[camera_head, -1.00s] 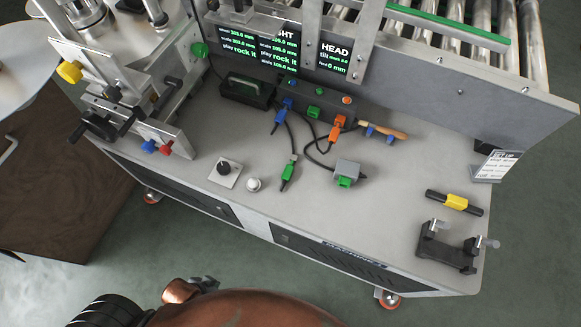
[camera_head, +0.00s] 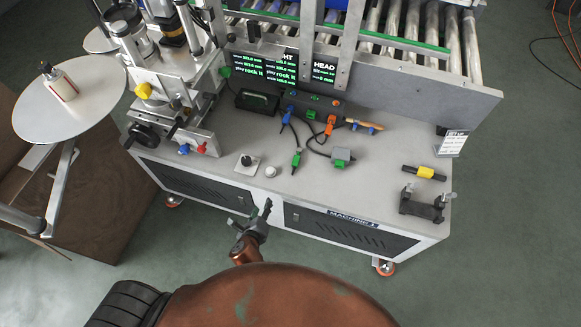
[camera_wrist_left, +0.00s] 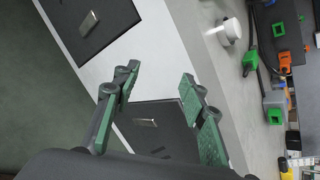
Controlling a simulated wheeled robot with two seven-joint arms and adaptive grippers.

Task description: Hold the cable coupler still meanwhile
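The cable coupler looks to be the grey block with a green socket (camera_head: 342,156) at a cable end on the machine's table top; it also shows in the left wrist view (camera_wrist_left: 273,100). A green plug (camera_head: 296,159) on a dark cable lies to its left, apart from it. My left gripper (camera_head: 262,212) is in front of the table's front edge, well short of the coupler. In the left wrist view its two green-padded fingers (camera_wrist_left: 158,88) are apart with nothing between them. My right gripper is not in view.
A knob plate (camera_head: 247,165) and a white button (camera_head: 270,171) sit near the front edge. Blue (camera_head: 287,115) and orange (camera_head: 329,125) plugs stand behind. A black-and-yellow cylinder (camera_head: 425,173) and a black bracket (camera_head: 423,206) are at right. A round platter (camera_head: 40,120) is at left.

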